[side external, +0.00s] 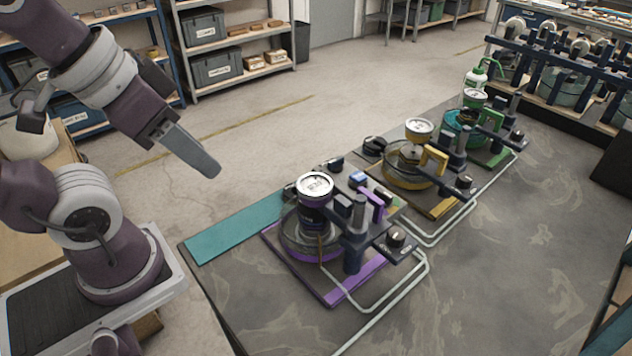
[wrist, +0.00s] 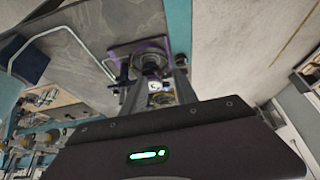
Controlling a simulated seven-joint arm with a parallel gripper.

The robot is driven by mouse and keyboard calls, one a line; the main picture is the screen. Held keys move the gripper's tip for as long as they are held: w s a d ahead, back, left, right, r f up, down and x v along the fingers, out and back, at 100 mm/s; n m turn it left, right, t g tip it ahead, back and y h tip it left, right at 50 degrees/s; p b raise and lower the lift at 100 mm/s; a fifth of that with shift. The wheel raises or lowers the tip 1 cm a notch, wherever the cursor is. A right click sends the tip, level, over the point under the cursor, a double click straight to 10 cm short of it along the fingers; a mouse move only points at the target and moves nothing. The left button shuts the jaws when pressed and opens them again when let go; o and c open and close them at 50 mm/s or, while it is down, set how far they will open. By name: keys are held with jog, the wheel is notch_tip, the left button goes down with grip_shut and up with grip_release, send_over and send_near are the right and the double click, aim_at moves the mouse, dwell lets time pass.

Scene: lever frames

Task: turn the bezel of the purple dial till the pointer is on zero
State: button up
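The purple station (side external: 333,296) stands on the near end of the dark bench. A round white-faced dial (side external: 315,185) tops its dark purple cylinder, above a clear round bowl with a purple ring. The marks and pointer on the face are too small to read. My gripper (side external: 207,167) is in the air to the left of and above the station, apart from it. Its fingers overlap in the side view, so their gap does not show. In the wrist view the purple-edged base (wrist: 116,50) shows beyond my gripper, and the dial's face is not clear.
A yellow station (side external: 432,205) and a green station (side external: 497,157) stand farther back along the bench (side external: 520,235). Pale tubes (side external: 424,270) run along their right side. A teal strip (side external: 235,231) lies left of the purple station. The bench's right part is clear.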

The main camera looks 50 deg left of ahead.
jog(key=shift+o, duration=1.2)
jog(key=o, duration=0.6)
jog(key=w+m, duration=0.1)
jog(key=w+m+g, duration=0.1)
jog(key=m, duration=0.1)
jog(key=w+r+m, duration=0.1)
jog(key=shift+w+d+m, duration=0.3)
jog(key=shift+o, duration=0.2)
jog(key=m+g, duration=0.5)
jog(key=m, duration=1.1)
send_over(315, 184)
notch_tip(315, 184, down, 4)
jog(key=shift+r, duration=0.2)
notch_tip(315, 184, down, 7)
jog(key=shift+r, duration=0.2)
jog(key=shift+f, duration=0.25)
jog(key=c, duration=1.4)
